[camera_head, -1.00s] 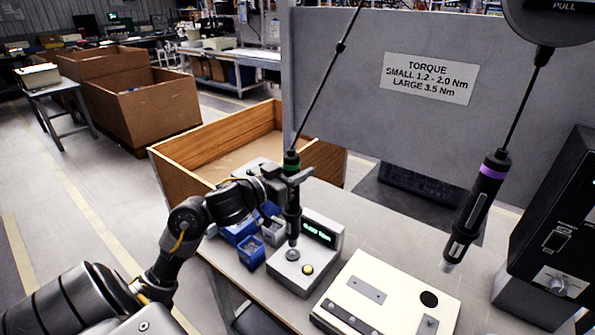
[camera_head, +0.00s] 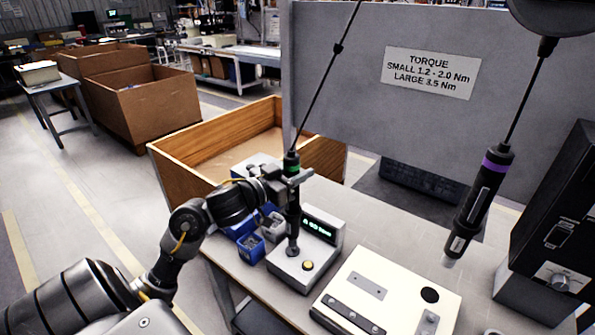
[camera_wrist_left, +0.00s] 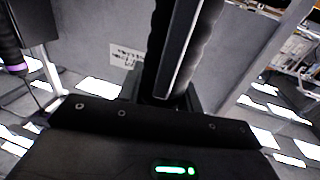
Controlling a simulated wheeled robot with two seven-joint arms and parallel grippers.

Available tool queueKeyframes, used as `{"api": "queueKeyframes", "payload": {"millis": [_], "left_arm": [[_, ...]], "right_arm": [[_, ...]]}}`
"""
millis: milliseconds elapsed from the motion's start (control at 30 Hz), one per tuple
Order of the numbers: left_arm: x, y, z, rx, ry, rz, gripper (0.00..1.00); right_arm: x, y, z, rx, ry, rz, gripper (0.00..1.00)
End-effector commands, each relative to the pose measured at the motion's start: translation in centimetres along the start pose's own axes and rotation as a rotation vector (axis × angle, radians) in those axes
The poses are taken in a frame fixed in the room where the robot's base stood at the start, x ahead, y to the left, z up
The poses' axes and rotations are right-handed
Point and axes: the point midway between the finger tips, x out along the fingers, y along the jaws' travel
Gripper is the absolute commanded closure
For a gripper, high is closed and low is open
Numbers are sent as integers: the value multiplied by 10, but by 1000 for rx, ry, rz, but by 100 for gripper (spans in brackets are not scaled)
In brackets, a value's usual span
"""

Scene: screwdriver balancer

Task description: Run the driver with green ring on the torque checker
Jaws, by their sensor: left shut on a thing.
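The black driver with the green ring (camera_head: 291,163) hangs from its cable, upright over the torque checker. My left gripper (camera_head: 297,178) is shut on its body just below the green ring. The driver's lower end meets the round socket on top of the torque checker (camera_head: 290,272). The checker is a grey box with a yellow button and a lit green display, too small to read surely. In the left wrist view the driver's dark body (camera_wrist_left: 180,50) stands between my jaws. My right gripper is not in view.
A driver with a purple ring (camera_head: 480,200) hangs to the right. A cream plate fixture (camera_head: 385,290) lies right of the checker. Blue bins (camera_head: 251,250) stand to its left. A black box with a knob (camera_head: 555,230) is at the right edge.

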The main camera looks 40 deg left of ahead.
Motion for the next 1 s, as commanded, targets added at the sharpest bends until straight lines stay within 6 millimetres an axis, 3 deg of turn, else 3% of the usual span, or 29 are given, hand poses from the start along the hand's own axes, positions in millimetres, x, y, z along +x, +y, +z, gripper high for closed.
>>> {"api": "queueKeyframes", "payload": {"millis": [1000], "left_arm": [[0, 0, 18, 0, -1, -1, 100]], "right_arm": [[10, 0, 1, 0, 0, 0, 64]]}}
